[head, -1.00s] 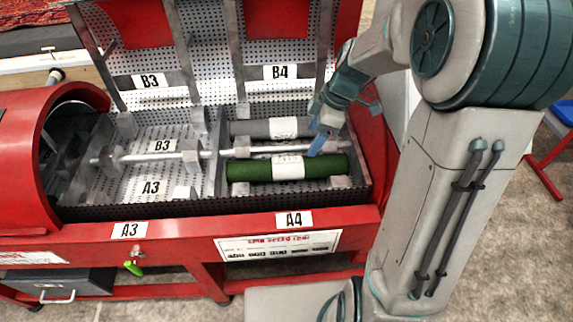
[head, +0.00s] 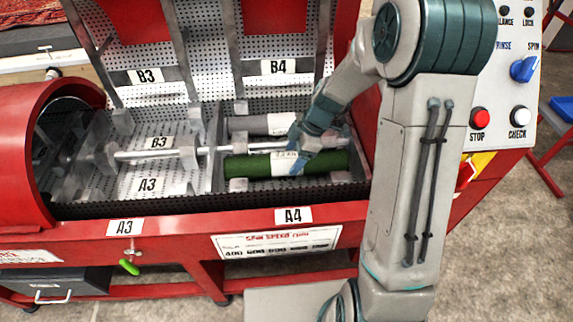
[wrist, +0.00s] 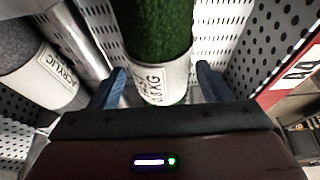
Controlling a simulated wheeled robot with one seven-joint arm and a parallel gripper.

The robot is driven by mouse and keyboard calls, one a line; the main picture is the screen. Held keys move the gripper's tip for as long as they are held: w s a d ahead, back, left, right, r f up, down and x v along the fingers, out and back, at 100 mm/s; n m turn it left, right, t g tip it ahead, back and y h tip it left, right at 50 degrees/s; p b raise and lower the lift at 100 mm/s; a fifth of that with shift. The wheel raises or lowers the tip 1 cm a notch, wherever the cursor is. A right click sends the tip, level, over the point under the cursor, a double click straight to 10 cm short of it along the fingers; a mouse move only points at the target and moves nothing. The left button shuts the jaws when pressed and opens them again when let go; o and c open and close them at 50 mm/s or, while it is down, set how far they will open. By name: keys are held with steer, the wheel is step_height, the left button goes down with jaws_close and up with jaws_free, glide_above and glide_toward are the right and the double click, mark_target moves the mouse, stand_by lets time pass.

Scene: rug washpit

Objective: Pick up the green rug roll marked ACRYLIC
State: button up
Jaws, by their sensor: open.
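The green rug roll (head: 244,166) lies in the compartment marked A4, with a white label band around its middle. In the wrist view the green roll (wrist: 157,28) runs away from me; its label (wrist: 163,84) is only partly readable, ending like "KG". My gripper (head: 298,163) is at the label band, and in the wrist view its blue fingers (wrist: 160,78) stand open, one on each side of the band. I cannot tell whether they touch it. A grey roll (head: 250,126) lies behind, in B4; its label reads ACRYLIC in the wrist view (wrist: 55,70).
A metal bar (head: 160,153) runs lengthwise between the two rolls. A divider (head: 217,150) separates the rolls from the empty A3 and B3 side. The red machine frame (head: 190,228) edges the front. A control panel (head: 505,80) stands at the right.

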mark_target(290, 157)
steer(key=x, duration=0.4)
steer(key=shift+a, duration=0.35)
steer(key=c, duration=1.1)
